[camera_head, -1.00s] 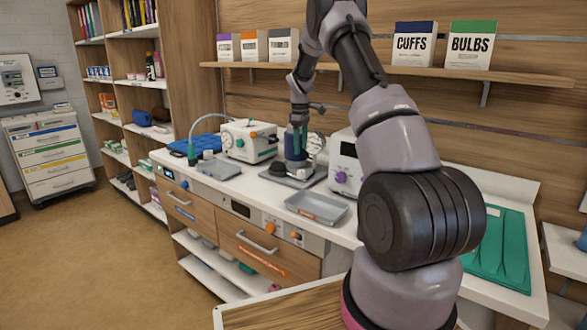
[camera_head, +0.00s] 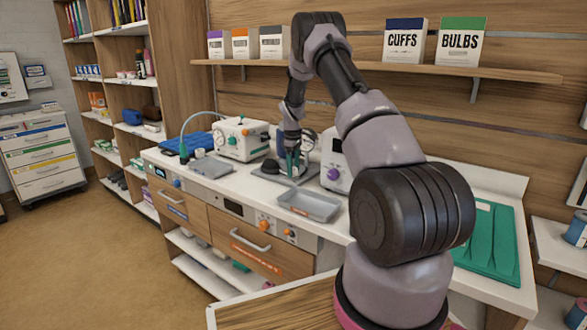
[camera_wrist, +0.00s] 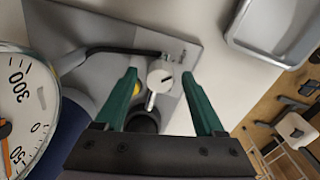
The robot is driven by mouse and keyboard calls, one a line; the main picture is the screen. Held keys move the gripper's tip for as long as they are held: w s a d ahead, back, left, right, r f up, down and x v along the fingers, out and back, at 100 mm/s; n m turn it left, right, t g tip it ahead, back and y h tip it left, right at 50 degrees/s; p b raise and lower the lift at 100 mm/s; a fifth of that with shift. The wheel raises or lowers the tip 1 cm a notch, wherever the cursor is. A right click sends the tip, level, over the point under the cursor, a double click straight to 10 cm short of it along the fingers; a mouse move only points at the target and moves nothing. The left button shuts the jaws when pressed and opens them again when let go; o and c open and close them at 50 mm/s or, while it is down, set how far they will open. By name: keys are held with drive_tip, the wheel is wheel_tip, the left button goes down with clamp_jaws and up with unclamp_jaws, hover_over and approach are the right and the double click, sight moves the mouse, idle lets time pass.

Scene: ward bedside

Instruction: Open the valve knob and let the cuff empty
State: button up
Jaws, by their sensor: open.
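In the wrist view a round white valve knob (camera_wrist: 160,78) with a dark line on its face lies between the two green fingers of my gripper (camera_wrist: 160,80). The fingers are apart, one on each side, with visible gaps to the knob. A dark rounded bulb (camera_wrist: 143,123) shows below it, partly hidden by my gripper. A dial gauge (camera_wrist: 14,110) with an orange needle is cut off at the left. A dark blue surface beside it, probably the cuff (camera_wrist: 68,125), is mostly hidden. In the head view my gripper (camera_head: 293,165) points down over the grey base plate (camera_head: 292,180).
A grey metal tray (camera_head: 310,206) stands in front of the plate, its corner also in the wrist view. A white device with a purple knob (camera_head: 334,174) stands close to the right. A white box machine (camera_head: 240,140) and a blue pad (camera_head: 200,142) are to the left.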

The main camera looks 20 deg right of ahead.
clamp_jaws()
drive_tip(key=shift+m, duration=0.4)
drive_tip(key=m, duration=0.4)
drive_tip(key=shift+w, duration=0.1)
drive_tip(key=m, duration=0.4)
drive_tip(key=shift+m, duration=0.3)
drive_tip(key=m, duration=0.4)
drive_tip(key=shift+r, duration=0.1)
drive_tip(key=m, duration=0.4)
drive_tip(key=shift+m, duration=0.4)
